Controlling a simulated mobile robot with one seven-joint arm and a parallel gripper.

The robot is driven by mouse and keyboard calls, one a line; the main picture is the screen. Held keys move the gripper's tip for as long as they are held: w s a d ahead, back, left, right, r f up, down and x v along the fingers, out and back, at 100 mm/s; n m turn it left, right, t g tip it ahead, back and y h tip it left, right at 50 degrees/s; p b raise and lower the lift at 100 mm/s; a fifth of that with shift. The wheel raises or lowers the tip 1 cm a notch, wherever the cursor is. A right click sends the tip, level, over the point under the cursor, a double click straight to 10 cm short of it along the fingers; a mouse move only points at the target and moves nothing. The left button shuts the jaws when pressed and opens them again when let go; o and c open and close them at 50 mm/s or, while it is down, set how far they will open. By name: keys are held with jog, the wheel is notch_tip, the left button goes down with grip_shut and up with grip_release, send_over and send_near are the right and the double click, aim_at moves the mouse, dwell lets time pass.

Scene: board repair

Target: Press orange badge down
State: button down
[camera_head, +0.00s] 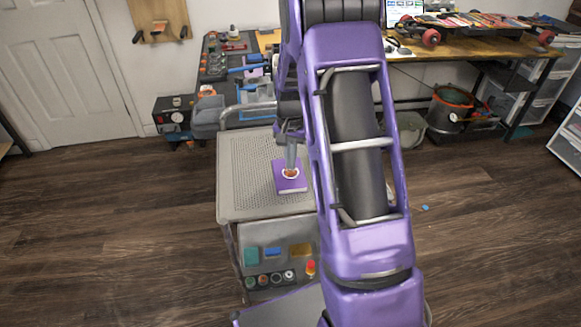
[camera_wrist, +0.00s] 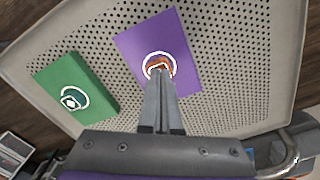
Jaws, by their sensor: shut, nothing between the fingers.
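A purple board (camera_head: 287,185) lies flat on a grey perforated cart top. It also shows in the wrist view (camera_wrist: 180,42). The orange badge (camera_head: 290,172) is on this board, inside a white ring, and in the wrist view (camera_wrist: 158,66) it is partly hidden by my fingertips. My gripper (camera_head: 290,168) is shut and empty. In the wrist view its fingertips (camera_wrist: 158,74) point down at the badge, overlapping its near edge. I cannot tell whether they touch it.
A green board (camera_wrist: 74,88) with a teal badge (camera_wrist: 72,102) in a white ring lies left of the purple board in the wrist view. The perforated cart top (camera_head: 240,190) has free room around the boards. A workbench (camera_head: 470,42) stands behind.

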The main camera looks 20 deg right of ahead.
dwell(0.4)
notch_tip(320, 180, up, 8)
jog(key=p, duration=0.5)
jog(key=shift+p, duration=0.3)
dwell(0.3)
